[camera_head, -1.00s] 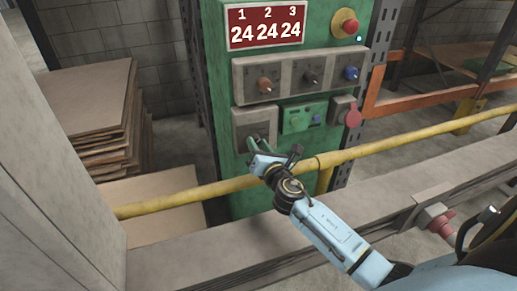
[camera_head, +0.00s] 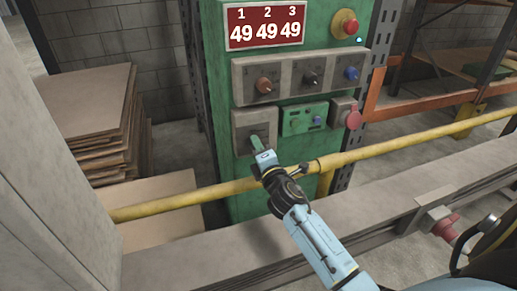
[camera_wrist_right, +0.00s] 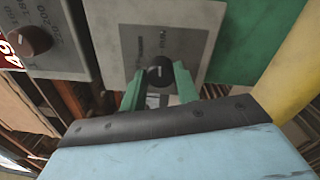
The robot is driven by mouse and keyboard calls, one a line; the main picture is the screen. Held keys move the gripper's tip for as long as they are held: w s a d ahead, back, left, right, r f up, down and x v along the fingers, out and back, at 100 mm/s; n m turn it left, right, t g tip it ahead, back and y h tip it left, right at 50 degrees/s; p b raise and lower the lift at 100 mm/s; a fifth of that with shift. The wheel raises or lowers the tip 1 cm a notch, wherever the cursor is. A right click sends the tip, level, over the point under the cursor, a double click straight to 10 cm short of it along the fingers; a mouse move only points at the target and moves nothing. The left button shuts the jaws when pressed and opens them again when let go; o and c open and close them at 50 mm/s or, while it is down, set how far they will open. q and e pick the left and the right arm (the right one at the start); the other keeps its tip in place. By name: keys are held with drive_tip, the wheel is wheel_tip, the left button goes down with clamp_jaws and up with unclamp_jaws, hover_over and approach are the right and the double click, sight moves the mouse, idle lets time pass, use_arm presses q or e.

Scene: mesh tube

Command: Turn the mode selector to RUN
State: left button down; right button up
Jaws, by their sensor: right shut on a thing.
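The mode selector is a black knob (camera_wrist_right: 160,72) on a grey plate (camera_wrist_right: 118,35) with a dark label panel. In the head view this is the grey box (camera_head: 243,122) at the lower left of the green cabinet. My right gripper (camera_wrist_right: 159,76) has its green fingers on either side of the knob, shut on it. In the head view the right gripper (camera_head: 257,142) reaches the box from below and hides most of the knob. My left gripper is not in view.
The green cabinet (camera_head: 228,180) carries a red display (camera_head: 265,26) reading 49 three times, a row of three knobs (camera_head: 311,78) and a red mushroom button (camera_head: 350,26). A yellow rail (camera_head: 405,147) crosses close to my right arm. Stacked boards (camera_head: 95,105) stand at the left.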

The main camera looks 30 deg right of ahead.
drive_tip(key=shift+m, duration=0.4)
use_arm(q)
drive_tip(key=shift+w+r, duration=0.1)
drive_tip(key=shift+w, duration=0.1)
use_arm(e)
drive_tip(key=o, duration=1)
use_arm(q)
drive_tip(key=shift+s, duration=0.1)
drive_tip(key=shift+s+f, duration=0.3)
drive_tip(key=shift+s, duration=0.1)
use_arm(e)
drive_tip(key=shift+v, duration=6.7)
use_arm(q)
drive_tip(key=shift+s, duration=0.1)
use_arm(e)
drive_tip(key=shift+a, duration=0.1)
